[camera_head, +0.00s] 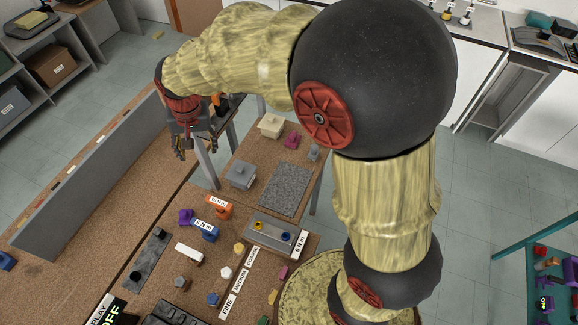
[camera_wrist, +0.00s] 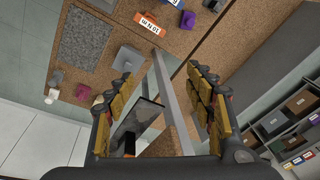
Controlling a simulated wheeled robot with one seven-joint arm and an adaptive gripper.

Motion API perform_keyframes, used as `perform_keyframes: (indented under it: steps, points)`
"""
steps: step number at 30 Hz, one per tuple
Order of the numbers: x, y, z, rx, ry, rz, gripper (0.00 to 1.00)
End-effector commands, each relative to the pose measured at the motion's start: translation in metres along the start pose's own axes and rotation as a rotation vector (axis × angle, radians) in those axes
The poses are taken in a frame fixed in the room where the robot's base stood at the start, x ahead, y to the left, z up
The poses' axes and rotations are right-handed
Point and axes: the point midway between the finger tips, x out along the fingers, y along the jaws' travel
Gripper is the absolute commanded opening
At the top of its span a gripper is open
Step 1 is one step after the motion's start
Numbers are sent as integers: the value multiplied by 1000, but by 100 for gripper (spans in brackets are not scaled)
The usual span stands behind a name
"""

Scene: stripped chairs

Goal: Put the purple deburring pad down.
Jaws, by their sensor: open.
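My gripper (camera_head: 193,148) is at the far left, near a corner of the brown work surface. In the wrist view its jaws (camera_wrist: 158,80) are wide apart, with no pad visible between the fingers. A purple piece (camera_head: 186,216) lies on the brown surface beside the orange 10 N m tool; it also shows in the wrist view (camera_wrist: 188,20), well apart from my fingers. A magenta piece (camera_head: 292,141) stands on the side table and shows in the wrist view (camera_wrist: 83,92). I cannot tell which of these is the purple deburring pad.
A grey mat (camera_head: 286,189), a grey block (camera_head: 240,175) and a beige block (camera_head: 270,125) occupy the side table. Orange (camera_head: 218,206) and blue (camera_head: 205,230) tools stand nearby. A grey panel (camera_head: 90,180) borders the left bench, which has bare room beside it.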

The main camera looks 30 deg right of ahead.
Motion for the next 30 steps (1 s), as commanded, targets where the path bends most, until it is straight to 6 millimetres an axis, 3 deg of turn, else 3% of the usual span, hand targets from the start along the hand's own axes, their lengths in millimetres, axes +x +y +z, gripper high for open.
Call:
perform_keyframes:
  steps: [1, 6, 15, 24, 30]
  points:
    - [-21, 13, 4, -13, 21, -8, 54]
    - [-73, 54, 26, -74, 76, -20, 54]
    - [-138, 123, 83, -181, 178, -20, 54]
    - [-166, 177, 146, -279, 270, 4, 54]
    - [-168, 192, 167, -313, 298, 17, 54]
